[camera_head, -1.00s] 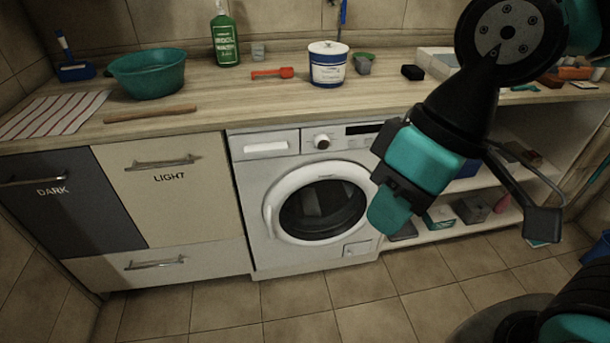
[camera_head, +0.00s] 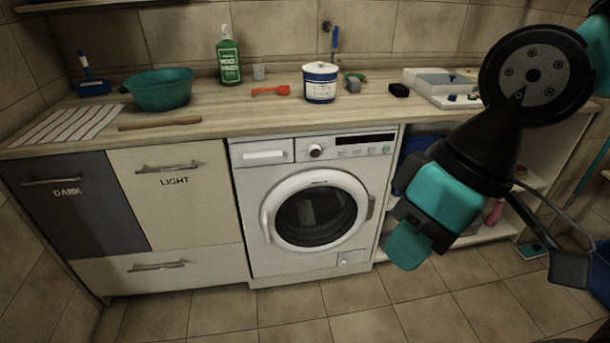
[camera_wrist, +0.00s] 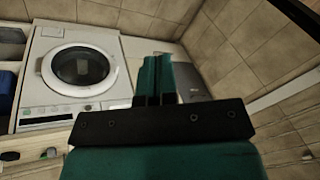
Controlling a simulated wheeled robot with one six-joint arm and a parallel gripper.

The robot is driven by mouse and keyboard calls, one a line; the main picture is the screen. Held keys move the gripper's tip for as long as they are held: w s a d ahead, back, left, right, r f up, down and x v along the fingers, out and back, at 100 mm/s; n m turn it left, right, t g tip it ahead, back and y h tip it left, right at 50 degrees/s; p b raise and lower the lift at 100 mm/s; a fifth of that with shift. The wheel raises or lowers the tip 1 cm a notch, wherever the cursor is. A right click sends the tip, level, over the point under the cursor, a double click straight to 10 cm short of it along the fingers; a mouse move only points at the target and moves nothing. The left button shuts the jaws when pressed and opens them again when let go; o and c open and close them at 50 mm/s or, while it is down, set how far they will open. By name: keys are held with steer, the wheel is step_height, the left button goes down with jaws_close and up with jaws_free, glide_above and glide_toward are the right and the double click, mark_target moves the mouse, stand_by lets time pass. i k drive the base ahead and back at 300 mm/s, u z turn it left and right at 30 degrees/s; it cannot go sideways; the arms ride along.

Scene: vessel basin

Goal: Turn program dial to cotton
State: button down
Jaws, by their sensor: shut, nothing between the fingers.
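The white washing machine (camera_head: 264,207) stands under the wooden counter, its round door closed. Its program dial (camera_head: 316,151) is a small round knob on the top panel, left of a dark display and several small buttons. The dial's markings are too small to read. The washing machine also shows in the wrist view (camera_wrist: 110,103), upside down, with the dial not clear. My gripper (camera_head: 408,262) is in front of the shelves, right of the machine and below the dial's height, apart from it. In the wrist view my gripper's teal fingers (camera_wrist: 157,62) are together and empty.
The counter (camera_head: 215,115) holds a teal basin (camera_head: 162,92), a green bottle (camera_head: 229,58), a red scoop (camera_head: 270,91) and a white-blue tub (camera_head: 320,86). Cabinets marked DARK and LIGHT stand left of the machine. Open shelves are at right. The floor in front is clear.

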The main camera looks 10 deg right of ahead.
mark_target(314, 151)
steer(key=z, duration=0.05)
steer(key=k, duration=1.05)
steer(key=u, duration=1.2)
steer(key=i, duration=1.5)
steer(key=z, duration=0.8)
steer(key=i, duration=0.4)
steer(key=z, duration=0.4)
